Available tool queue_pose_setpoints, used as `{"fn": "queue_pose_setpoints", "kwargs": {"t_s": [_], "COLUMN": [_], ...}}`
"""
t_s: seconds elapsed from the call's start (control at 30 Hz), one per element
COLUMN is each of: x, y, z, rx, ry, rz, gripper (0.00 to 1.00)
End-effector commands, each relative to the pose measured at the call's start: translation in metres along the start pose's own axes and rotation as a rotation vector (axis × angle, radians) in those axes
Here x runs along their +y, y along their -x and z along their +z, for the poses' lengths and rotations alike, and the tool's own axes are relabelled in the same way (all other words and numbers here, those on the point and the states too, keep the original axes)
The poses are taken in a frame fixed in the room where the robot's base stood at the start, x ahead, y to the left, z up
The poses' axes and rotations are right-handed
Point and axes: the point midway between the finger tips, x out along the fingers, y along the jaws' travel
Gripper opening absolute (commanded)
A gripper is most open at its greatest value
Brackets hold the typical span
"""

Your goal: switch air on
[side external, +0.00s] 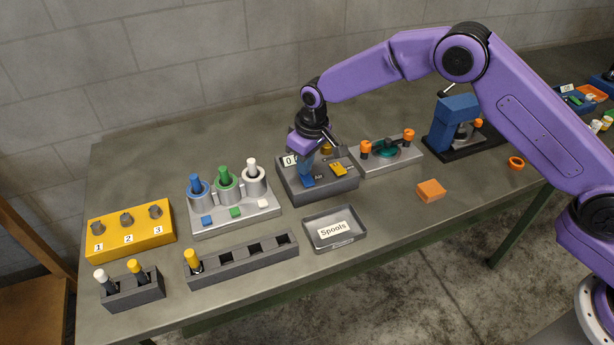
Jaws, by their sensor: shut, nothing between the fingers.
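A dark grey box (332,191) stands in the middle of the table, with a white label reading 0 (289,161) at its left back. On its top are a blue part (308,183), a yellow part (338,169) and a small amber part (326,149). A small marking beside the blue part is too small to read surely. My gripper (306,172) points down over the left of this box, close to the blue part. It is shut and empty. It hides part of the box top, and I cannot tell whether it touches the blue part.
A grey fixture (235,219) with blue, green and white plungers stands left of the box. A Spools tray (335,240) lies in front. A plate with orange knobs (388,159) and a blue press (455,110) stand right. An orange block (431,190) lies on open table.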

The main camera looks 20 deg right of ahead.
Motion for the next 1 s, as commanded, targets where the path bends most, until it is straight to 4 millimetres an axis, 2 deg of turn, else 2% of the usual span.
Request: {"fn": "queue_pose_setpoints", "kwargs": {"t_s": [0.5, 1.0], "x": [0.0, 0.0], "y": [-0.004, 0.029], "z": [0.001, -0.005], "rx": [-0.001, 0.001], "ry": [0.0, 0.0], "rz": [0.0, 0.0], "gripper": [0.0, 0.0]}}
